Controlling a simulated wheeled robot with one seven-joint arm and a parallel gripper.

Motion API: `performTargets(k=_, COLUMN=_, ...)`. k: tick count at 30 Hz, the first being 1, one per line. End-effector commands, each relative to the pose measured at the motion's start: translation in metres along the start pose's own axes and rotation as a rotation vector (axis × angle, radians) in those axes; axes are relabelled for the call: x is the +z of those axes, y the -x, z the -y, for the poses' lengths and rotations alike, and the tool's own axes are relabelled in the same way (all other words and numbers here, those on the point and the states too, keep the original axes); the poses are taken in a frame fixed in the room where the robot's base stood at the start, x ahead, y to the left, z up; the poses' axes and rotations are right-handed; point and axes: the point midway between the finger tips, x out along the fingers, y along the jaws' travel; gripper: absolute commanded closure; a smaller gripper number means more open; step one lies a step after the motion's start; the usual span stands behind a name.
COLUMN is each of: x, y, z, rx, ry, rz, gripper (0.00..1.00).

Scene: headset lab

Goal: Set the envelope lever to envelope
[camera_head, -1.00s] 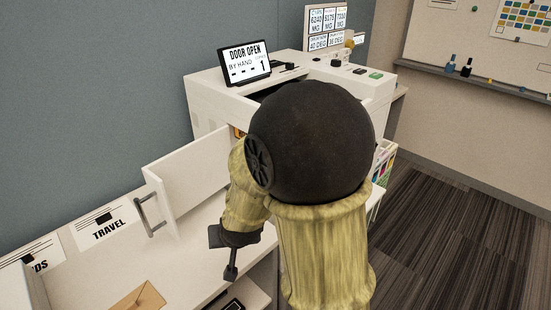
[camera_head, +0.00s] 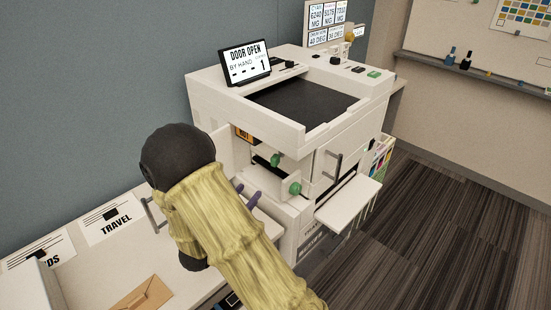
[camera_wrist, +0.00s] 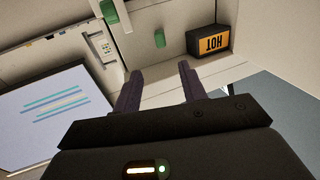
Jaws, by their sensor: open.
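A white printer (camera_head: 262,122) stands with its side open. Two green handles show inside the opening, an upper one (camera_head: 275,159) and a lower one (camera_head: 295,188). In the wrist view one green handle (camera_wrist: 110,12) is at the top left and another green piece (camera_wrist: 159,39) is beyond my fingertips. I cannot tell which is the envelope lever, and no setting label is readable. My gripper (camera_head: 247,193) is open and empty, with purple fingers pointing toward the opening. In the wrist view my gripper (camera_wrist: 158,80) is apart from both green pieces.
An orange HOT label (camera_wrist: 213,40) is on a dark block right of my fingertips. The printer's display (camera_head: 246,63) reads DOOR OPEN. A white tray (camera_head: 348,202) juts from the printer's front. A brown envelope (camera_head: 147,296) lies on the table at the front left.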

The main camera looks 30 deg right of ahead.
Motion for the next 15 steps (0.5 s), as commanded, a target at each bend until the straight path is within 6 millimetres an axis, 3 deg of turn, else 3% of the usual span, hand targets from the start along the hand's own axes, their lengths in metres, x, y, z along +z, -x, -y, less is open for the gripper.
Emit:
performTargets(k=8, x=0.0, y=-0.002, z=0.0, rx=-0.001, ry=-0.001, rz=0.003, gripper=0.58)
performTargets(k=15, x=-0.001, y=-0.026, z=0.0, rx=0.001, ry=-0.002, rz=0.003, gripper=0.58)
